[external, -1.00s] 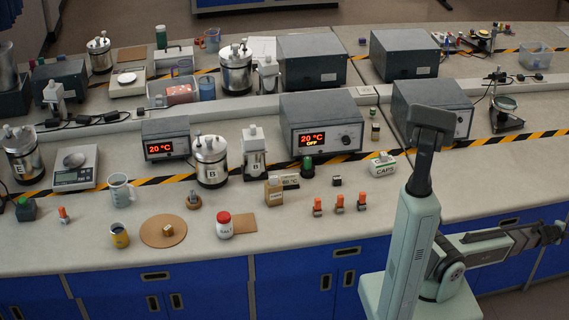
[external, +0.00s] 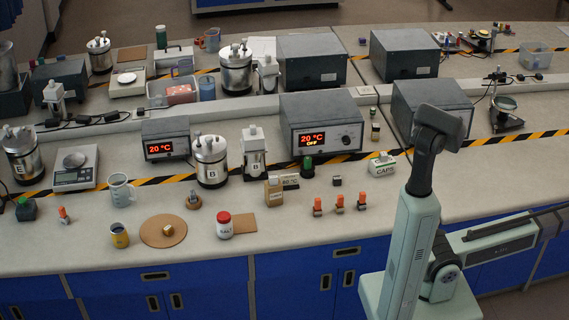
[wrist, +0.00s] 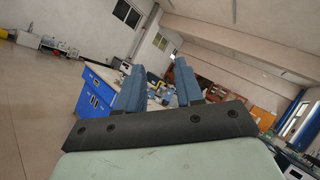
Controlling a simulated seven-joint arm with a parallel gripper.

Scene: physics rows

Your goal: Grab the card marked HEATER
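No card that I can read as HEATER shows in either view. A flat pale plate or card (external: 366,90) lies on the raised ledge, also unreadable. My gripper (wrist: 160,88) shows in the wrist view with its two blue fingers apart and nothing between them. It is out of the external frame, past the right edge, well away from the bench items.
A heater-like box (external: 320,122) displays 20 °C OFF. The front right bench top (external: 480,185) is clear.

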